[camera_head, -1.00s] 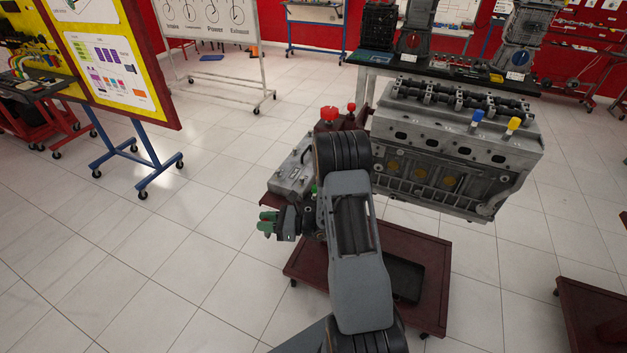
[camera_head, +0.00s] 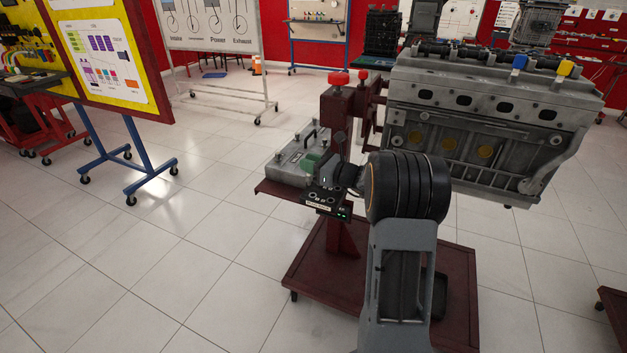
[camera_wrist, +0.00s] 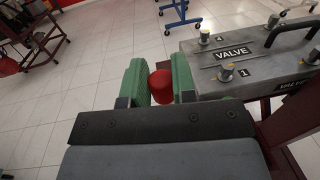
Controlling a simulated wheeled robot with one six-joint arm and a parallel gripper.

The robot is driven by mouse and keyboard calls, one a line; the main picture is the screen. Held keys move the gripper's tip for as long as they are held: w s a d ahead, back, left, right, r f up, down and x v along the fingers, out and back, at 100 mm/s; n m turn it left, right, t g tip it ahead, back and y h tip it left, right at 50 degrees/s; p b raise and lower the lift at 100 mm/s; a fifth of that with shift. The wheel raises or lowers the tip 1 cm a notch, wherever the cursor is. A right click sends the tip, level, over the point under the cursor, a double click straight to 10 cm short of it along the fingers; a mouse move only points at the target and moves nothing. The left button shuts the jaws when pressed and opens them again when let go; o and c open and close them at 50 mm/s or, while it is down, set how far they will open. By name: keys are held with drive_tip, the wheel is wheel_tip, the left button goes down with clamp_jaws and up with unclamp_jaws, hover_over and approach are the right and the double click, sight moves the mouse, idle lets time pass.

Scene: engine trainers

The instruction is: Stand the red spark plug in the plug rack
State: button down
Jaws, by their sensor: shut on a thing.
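The red spark plug (camera_wrist: 161,87) shows in the wrist view as a rounded red end between the green fingers of my gripper (camera_wrist: 159,76). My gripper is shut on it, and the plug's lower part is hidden. In the head view my gripper (camera_head: 313,164) is above or just behind a small black block with holes and green lights (camera_head: 330,201), which looks like the plug rack. I cannot tell the height between them. The red plug is not visible in the head view. The rack is not visible in the wrist view.
A grey valve cover (camera_head: 289,165) lies on the dark red stand's tray, close beside my gripper. Red knobs (camera_head: 338,78) top the stand's post. The engine block (camera_head: 470,125) stands right, with a blue plug (camera_head: 519,62) and a yellow plug (camera_head: 565,69).

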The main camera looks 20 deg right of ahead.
sight(309, 182)
drive_tip(key=shift+m+h, duration=0.3)
drive_tip(key=shift+h, duration=0.1)
drive_tip(key=shift+w+d+f+b, duration=0.1)
drive_tip(key=shift+d+f+b, duration=0.1)
drive_tip(key=shift+f+b, duration=0.7)
drive_tip(key=shift+w+d+f+b, duration=0.1)
drive_tip(key=shift+d+f+b, duration=0.15)
drive_tip(key=shift+f+b, duration=0.65)
drive_tip(key=shift+w+d+f+b, duration=0.1)
drive_tip(key=shift+d+f+b, duration=0.1)
drive_tip(key=shift+f+b, duration=0.65)
drive_tip(key=shift+s+f+b, duration=0.1)
drive_tip(key=shift+f+b, duration=0.55)
drive_tip(key=c, duration=0.8)
unclamp_jaws()
drive_tip(key=shift+c, duration=0.2)
